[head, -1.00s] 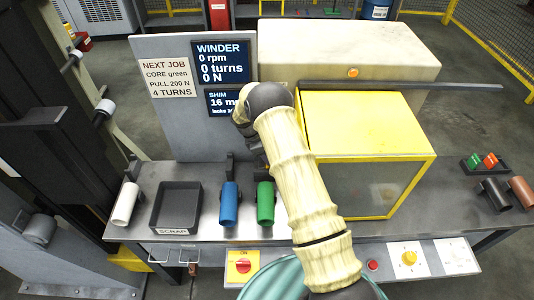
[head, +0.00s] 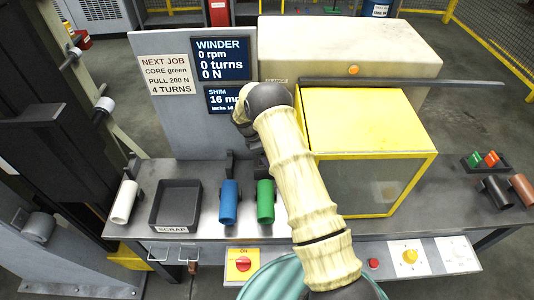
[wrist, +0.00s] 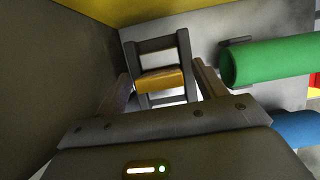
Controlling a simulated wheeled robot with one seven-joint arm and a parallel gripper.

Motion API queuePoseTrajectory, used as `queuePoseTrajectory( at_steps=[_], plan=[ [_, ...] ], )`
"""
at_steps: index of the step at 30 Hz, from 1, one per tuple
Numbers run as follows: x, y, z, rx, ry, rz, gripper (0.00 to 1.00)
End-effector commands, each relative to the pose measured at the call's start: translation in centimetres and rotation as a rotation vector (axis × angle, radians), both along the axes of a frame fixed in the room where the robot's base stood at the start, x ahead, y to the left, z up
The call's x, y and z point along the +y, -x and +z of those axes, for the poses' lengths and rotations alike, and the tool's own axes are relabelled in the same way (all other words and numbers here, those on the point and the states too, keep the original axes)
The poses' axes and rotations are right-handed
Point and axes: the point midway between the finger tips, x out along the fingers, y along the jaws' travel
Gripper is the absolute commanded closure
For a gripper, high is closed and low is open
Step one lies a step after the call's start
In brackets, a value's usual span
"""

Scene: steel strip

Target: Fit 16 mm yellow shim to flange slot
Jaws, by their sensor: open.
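The yellow shim (wrist: 160,79) shows in the wrist view as a small block in a dark upright frame (wrist: 184,45). My gripper (wrist: 160,72) is open, with one finger on each side of the shim and frame. I cannot tell whether either finger touches them. In the head view my arm hides most of the gripper and the shim. The flange slot cannot be made out in either view. The display (head: 222,100) reads SHIM 16 mm, with a smaller line blurred.
A green core (head: 265,201) and a blue core (head: 229,202) lie left of my arm. The SCRAP tray (head: 176,226) and a white core (head: 124,202) are farther left. A yellow-framed box (head: 368,120) stands close on the right.

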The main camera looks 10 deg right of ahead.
Motion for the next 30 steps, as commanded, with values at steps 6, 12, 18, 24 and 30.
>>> queuePoseTrajectory(
  at_steps=[6, 12, 18, 24, 30],
  plan=[
    [0.5, -0.2, 1.1, -0.003, 0.000, 0.000, 0.30],
    [2.9, -0.6, 2.4, -0.002, -0.002, 0.005, 0.30],
    [7.0, -1.3, 2.4, -0.002, -0.002, 0.005, 0.30],
    [10.5, -2.1, 2.4, -0.001, -0.001, -0.001, 0.30],
    [12.5, -2.5, 2.6, -0.001, 0.000, -0.002, 0.30]
  ],
)
